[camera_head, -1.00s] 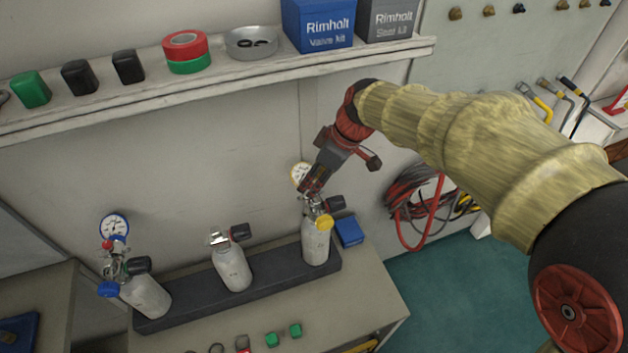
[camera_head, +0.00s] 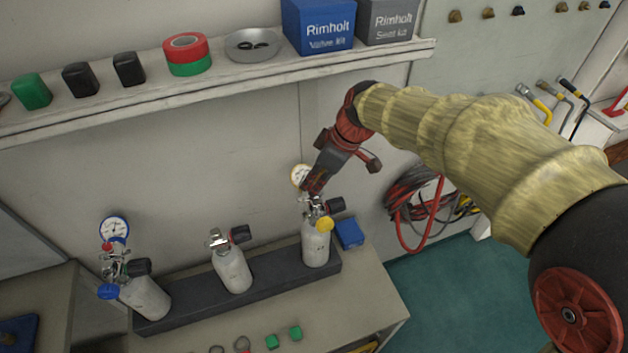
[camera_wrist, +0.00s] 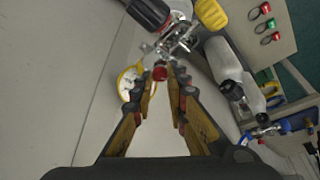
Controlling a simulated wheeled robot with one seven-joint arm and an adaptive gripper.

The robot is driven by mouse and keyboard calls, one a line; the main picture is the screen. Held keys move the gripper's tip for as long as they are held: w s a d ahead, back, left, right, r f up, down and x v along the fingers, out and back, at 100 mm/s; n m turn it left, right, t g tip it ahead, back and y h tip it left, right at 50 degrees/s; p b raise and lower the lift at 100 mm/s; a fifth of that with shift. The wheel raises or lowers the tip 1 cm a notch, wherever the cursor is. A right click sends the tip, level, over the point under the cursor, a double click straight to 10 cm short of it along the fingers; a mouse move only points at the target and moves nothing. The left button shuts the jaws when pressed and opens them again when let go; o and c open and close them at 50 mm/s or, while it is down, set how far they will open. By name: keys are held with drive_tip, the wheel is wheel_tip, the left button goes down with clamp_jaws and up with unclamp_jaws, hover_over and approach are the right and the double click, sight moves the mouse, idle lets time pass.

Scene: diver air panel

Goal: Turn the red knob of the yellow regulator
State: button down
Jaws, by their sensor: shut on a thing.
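The yellow regulator, with its yellow-rimmed gauge (camera_head: 299,176) and yellow handwheel (camera_head: 325,224), is mounted on the right-hand grey cylinder (camera_head: 316,249). In the wrist view its red knob (camera_wrist: 159,73) lies between the fingertips of my gripper (camera_wrist: 163,79). The fingers are shut on the knob, and the yellow gauge (camera_wrist: 128,82) is just left of them. In the head view my gripper (camera_head: 314,190) reaches down to the regulator from above and hides the knob.
A blue regulator (camera_head: 114,228) with its own red knob is on the left cylinder. A cylinder (camera_head: 232,270) without a gauge stands between. A blue box (camera_head: 349,233) is close to the right cylinder. The shelf (camera_head: 220,80) runs along the wall above.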

drive_tip(key=shift+s+m, duration=0.1)
drive_tip(key=shift+m, duration=0.3)
drive_tip(key=m+t+p, duration=0.1)
drive_tip(key=m+p, duration=0.1)
drive_tip(key=m+h+p, duration=0.1)
drive_tip(key=m+p, duration=0.1)
drive_tip(key=shift+s+a+r+m+t, duration=0.2)
drive_tip(key=shift+m+t, duration=0.1)
drive_tip(key=shift+t, duration=0.1)
drive_tip(key=m+t+h+p, duration=0.1)
drive_tip(key=m+p, duration=0.1)
drive_tip(key=m, duration=0.2)
drive_tip(key=shift+a+f+p, duration=0.1)
drive_tip(key=shift+f+p, duration=0.05)
drive_tip(key=shift+p, duration=0.25)
drive_tip(key=m+h+b, duration=0.1)
drive_tip(key=m, duration=0.2)
drive_tip(key=shift+a+f, duration=0.15)
drive_tip(key=m+h+b, duration=0.1)
drive_tip(key=m+b, duration=0.1)
drive_tip(key=shift+a+f+m+h, duration=0.1)
drive_tip(key=shift+m+h, duration=0.2)
drive_tip(key=m+b, duration=0.1)
drive_tip(key=m, duration=0.1)
drive_tip(key=m+h+b, duration=0.1)
drive_tip(key=m, duration=0.1)
drive_tip(key=shift+a+m+h, duration=0.1)
drive_tip(key=shift+m+h, duration=0.2)
drive_tip(key=shift+m, duration=0.1)
